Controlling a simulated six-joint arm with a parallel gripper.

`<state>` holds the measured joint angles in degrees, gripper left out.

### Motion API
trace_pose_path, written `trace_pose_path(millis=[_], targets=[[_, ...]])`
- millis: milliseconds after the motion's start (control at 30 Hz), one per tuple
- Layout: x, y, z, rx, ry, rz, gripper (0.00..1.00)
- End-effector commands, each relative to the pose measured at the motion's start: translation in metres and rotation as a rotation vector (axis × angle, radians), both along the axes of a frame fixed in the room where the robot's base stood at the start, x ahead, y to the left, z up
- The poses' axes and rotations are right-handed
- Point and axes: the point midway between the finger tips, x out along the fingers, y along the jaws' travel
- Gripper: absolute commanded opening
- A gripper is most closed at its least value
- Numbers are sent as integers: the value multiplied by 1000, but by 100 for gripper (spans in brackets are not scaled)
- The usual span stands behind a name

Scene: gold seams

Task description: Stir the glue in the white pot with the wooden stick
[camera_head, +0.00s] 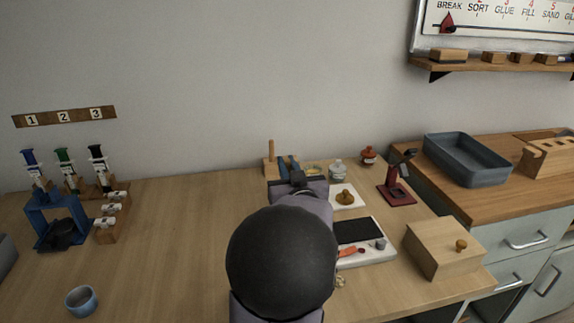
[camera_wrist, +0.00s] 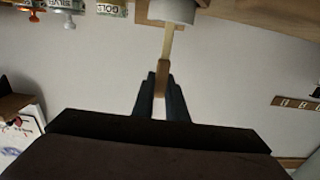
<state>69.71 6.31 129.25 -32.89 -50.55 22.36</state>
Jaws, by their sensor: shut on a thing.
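My gripper (camera_wrist: 161,88) is shut on the wooden stick (camera_wrist: 167,48) in the wrist view, which looks upside down. The stick's pale end runs up the picture to the edge of the white pot (camera_wrist: 171,11). Its tip is hidden at the pot, and I cannot tell how deep it goes. The glue is not visible. In the head view my gripper (camera_head: 287,166) is at the back of the bench, near the wall. My arm hides the pot and most of the stick there.
A wooden block with an upright peg (camera_head: 270,148) is just left of my gripper. Small jars (camera_head: 338,168), a red-lidded pot (camera_head: 368,155) and a dark red stand (camera_head: 397,183) are to its right. A wooden box (camera_head: 440,250) is front right. The bench's left middle is clear.

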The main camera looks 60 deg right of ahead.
Motion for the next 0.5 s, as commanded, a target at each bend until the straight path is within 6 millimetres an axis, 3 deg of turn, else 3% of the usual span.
trace_pose_path(millis=[500], targets=[[0,0,21,0,0,0,0]])
